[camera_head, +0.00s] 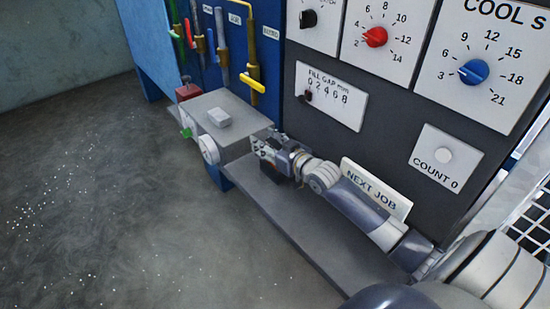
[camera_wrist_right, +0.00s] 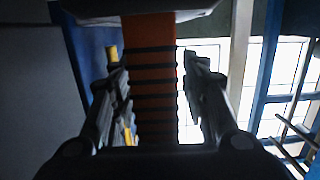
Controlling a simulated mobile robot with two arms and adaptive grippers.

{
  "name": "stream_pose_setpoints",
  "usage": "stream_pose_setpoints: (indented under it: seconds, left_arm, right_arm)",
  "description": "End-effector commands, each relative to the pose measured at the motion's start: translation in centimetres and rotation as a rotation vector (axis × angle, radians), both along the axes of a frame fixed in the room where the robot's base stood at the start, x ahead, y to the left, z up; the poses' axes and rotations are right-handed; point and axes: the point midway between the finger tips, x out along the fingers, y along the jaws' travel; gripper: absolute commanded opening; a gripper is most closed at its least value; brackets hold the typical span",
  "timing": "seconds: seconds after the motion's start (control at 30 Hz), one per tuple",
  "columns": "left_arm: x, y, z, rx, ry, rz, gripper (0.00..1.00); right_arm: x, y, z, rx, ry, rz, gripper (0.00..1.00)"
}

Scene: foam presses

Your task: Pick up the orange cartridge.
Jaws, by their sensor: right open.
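The orange cartridge (camera_wrist_right: 150,85) shows in the right wrist view as an upright orange strip with dark cross ribs. It stands between the two fingers of my right gripper (camera_wrist_right: 154,68), which are apart on either side of it. A gap shows between the cartridge and the finger on the right; contact on the left side is hard to judge. Its upper end runs behind a pale edge at the top. In the head view my right gripper (camera_head: 266,152) is at the front panel, beside the small grey ledge, and I cannot make out the cartridge there. My left gripper is not in view.
The small grey ledge (camera_head: 240,133) carries a light grey block (camera_head: 219,117), with a red block (camera_head: 187,92) and a white round knob (camera_head: 208,150) at its edge. A long grey shelf (camera_head: 310,240) runs below my arm. A NEXT JOB card (camera_head: 376,188) stands behind my arm.

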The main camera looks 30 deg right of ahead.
Motion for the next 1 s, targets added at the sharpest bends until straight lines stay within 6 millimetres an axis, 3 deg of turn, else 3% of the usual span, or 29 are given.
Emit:
stream_pose_setpoints:
  seconds: [0.03,0.2,0.67,0.77,1.0]
  left_arm:
    - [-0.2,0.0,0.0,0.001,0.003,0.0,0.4]
    - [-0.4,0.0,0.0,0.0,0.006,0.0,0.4]
    - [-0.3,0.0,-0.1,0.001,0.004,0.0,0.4]
    - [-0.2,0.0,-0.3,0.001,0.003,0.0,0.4]
    - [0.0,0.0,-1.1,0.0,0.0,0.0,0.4]
  right_arm:
    - [0.0,0.0,0.0,0.0,0.0,0.0,0.37]
    - [0.0,0.0,0.0,0.0,0.0,0.0,0.0]
    - [0.0,0.0,0.4,-0.001,-0.003,0.0,0.0]
    - [0.0,-0.1,1.5,-0.002,-0.005,0.0,0.0]
    - [0.0,-0.1,6.3,-0.003,-0.006,0.001,0.0]
